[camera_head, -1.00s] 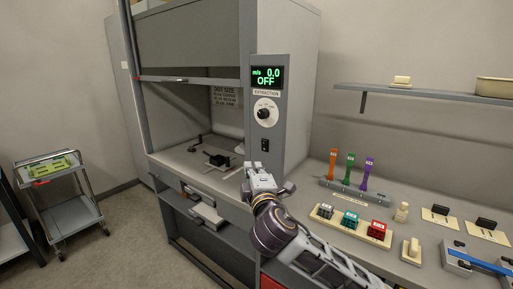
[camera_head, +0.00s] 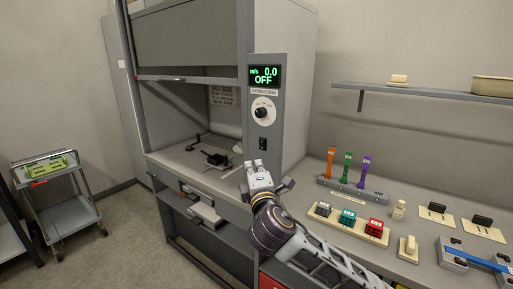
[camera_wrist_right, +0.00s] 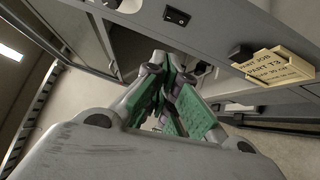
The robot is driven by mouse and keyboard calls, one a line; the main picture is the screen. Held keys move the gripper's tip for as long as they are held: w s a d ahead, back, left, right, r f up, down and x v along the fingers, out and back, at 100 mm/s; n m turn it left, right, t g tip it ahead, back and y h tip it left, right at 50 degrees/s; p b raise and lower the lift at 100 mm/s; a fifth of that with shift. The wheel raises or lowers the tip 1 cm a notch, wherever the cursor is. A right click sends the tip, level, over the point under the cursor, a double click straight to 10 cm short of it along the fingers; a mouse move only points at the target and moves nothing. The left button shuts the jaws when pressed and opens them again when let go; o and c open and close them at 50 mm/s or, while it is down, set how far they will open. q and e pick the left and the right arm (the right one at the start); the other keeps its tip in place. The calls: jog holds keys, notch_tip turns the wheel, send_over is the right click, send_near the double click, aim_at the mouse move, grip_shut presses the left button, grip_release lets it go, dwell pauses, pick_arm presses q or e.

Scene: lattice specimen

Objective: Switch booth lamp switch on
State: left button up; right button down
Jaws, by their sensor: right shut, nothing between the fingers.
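The small black rocker switch (camera_head: 263,144) is on the grey control panel of the booth, below the extraction knob (camera_head: 263,111). It also shows near the top of the right wrist view (camera_wrist_right: 177,16). No lamp label is readable. My right gripper (camera_head: 254,163) is shut and empty, just below and slightly left of the switch in the head view, with no clear contact. Its green-padded fingers (camera_wrist_right: 168,75) fill the middle of the wrist view. The panel display (camera_head: 265,76) reads 0.0 and OFF. My left gripper is not in view.
The bench at right holds a rack with coloured handles (camera_head: 352,189), a tray of coloured blocks (camera_head: 348,224) and black blocks on cream plates. A shelf (camera_head: 430,93) is above. A cart (camera_head: 60,195) stands at left. A yellow printed plate (camera_wrist_right: 275,65) shows in the wrist view.

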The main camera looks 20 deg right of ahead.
jog(key=shift+w, duration=0.15)
send_near(262, 144)
jog(key=w+a+r, duration=0.1)
jog(key=w+a, duration=0.3)
jog(key=a, duration=0.1)
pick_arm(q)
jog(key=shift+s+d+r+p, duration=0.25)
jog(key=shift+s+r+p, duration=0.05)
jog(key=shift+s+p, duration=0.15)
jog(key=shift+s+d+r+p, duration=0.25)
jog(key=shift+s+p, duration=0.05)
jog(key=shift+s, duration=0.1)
pick_arm(e)
jog(key=w+d, duration=0.3)
jog(key=shift+d+r, duration=0.2)
jog(key=shift+r, duration=0.05)
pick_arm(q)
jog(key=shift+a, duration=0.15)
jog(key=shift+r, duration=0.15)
